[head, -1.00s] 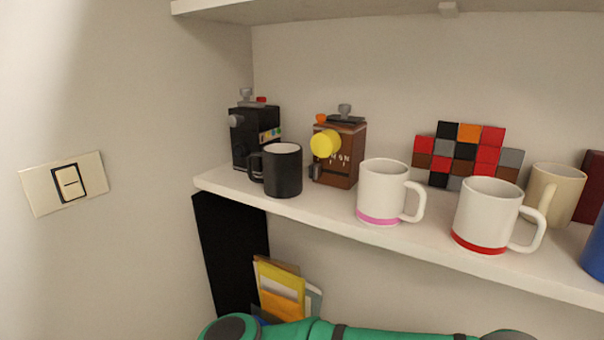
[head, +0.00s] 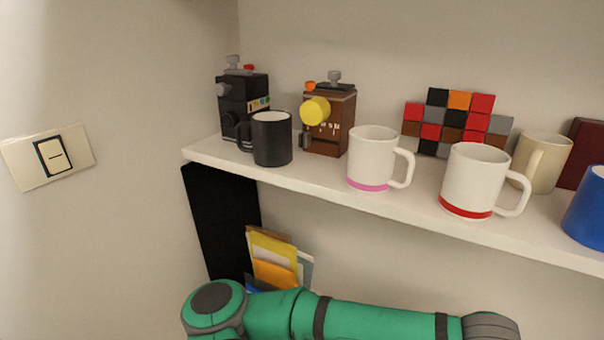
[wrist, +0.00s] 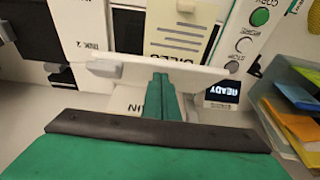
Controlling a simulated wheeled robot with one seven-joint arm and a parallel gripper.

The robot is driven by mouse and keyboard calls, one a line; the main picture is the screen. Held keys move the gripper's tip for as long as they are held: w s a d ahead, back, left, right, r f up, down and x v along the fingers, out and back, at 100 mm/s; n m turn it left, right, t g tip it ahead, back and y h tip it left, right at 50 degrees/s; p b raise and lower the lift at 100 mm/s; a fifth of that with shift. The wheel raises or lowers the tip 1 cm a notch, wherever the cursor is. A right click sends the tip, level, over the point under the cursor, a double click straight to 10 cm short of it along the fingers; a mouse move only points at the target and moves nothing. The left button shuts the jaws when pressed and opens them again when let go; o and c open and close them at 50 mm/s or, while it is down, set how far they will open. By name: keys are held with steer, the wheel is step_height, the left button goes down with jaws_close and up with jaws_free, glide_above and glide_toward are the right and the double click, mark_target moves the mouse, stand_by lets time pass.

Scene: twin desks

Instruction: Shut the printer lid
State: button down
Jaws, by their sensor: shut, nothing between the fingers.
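My gripper (wrist: 160,82) is seen in the wrist view, its green fingers together with nothing between them. The fingers point at a white machine that I take to be the printer (wrist: 232,62), with a lit READY display (wrist: 222,92), a green button and printed lettering. A pale slab (wrist: 150,72) lies across the view right at the fingertips. It may be the printer lid, but I cannot tell its angle or whether the fingers touch it. The printer does not show in the head view, and the gripper is out of that view too.
In the head view a white shelf (head: 310,183) holds a black mug (head: 272,140), white mugs and two small camera-like boxes. Folders (head: 272,262) stand below it. In the wrist view a bin with coloured items (wrist: 295,105) stands close on the right.

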steer(key=shift+s+a+f, duration=0.3)
steer(key=shift+s+f, duration=0.15)
steer(key=shift+f, duration=0.3)
steer(key=shift+s+a+f, duration=0.25)
steer(key=shift+s+f, duration=0.1)
steer(key=shift+f, duration=0.25)
steer(key=shift+s+a+f, duration=0.15)
steer(key=shift+s+f, duration=0.2)
steer(key=shift+f, duration=0.4)
